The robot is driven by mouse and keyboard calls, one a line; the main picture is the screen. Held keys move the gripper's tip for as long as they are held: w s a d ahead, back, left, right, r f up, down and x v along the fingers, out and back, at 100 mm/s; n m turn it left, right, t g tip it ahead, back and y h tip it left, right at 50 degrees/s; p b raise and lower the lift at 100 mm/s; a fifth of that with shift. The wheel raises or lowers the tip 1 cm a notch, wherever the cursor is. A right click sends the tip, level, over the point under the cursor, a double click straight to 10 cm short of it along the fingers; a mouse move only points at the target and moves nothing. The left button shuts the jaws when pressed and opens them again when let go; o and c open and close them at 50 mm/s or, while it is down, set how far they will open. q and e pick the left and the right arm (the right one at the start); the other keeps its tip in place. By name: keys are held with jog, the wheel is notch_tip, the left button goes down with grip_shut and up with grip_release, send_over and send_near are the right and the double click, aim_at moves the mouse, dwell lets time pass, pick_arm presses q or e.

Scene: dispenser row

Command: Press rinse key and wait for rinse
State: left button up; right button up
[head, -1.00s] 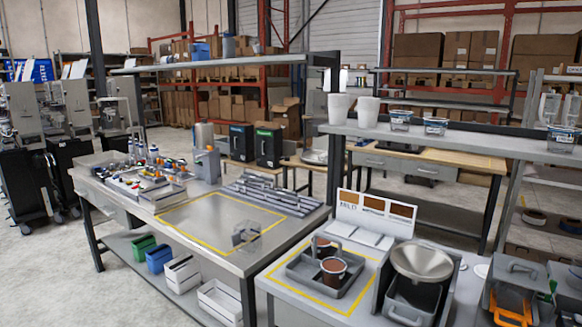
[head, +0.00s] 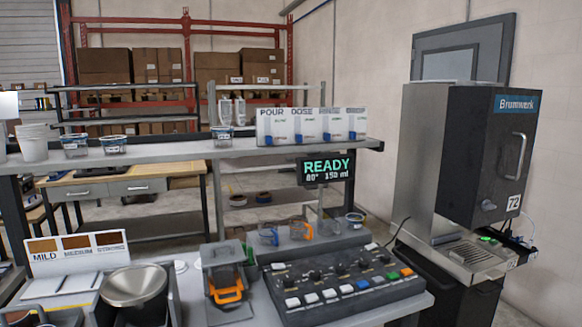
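A dark control panel (head: 335,308) lies on the grey counter right of centre. Its front row holds several white keys (head: 311,298), a blue key (head: 377,280), a green key (head: 392,276) and an orange key (head: 407,272). Black knobs stand behind them. I cannot read the key labels, so I cannot tell which is the rinse key. A display (head: 326,168) above the panel reads READY, 80° and 150 ml in green. Neither of my grippers is in view.
A tall Brunnwerk machine (head: 497,150) stands at the right. A grey unit with an orange handle (head: 228,292) and a metal funnel (head: 134,286) are left of the panel. A shelf (head: 180,151) runs above.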

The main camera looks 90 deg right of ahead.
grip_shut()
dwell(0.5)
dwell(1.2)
